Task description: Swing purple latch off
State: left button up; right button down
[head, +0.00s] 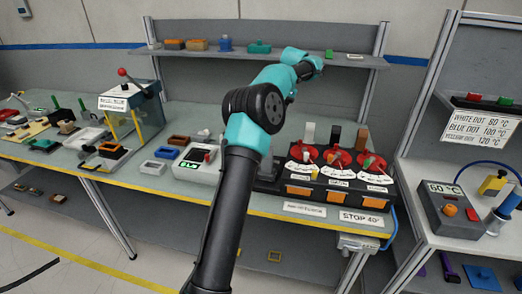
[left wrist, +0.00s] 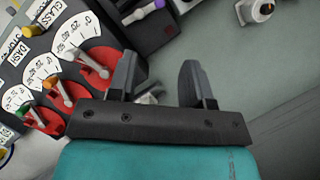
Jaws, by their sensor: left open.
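The dashboard module (head: 322,190) is a dark box with red dials and white scales, right of centre in the head view. Its dials (left wrist: 70,90) show at the left of the left wrist view. A small purple piece (left wrist: 158,4), possibly the purple latch, shows at the top edge of that view beside a white part and a black box (left wrist: 150,30). I cannot make out the latch in the head view. My left gripper (left wrist: 158,80) is open, with nothing between its fingers, to the right of the dials. Its fingers are not visible in the head view. My right gripper is not in view.
A shelf (head: 270,57) with several small items runs behind the bench. A white device with a green display (head: 197,162) stands left of the module. A side table (head: 455,225) with a temperature box is at the right.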

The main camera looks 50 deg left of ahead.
pick_arm(q)
jog(key=shift+f, duration=0.1)
jog(key=x, duration=1.7)
jog(key=shift+f, duration=0.2)
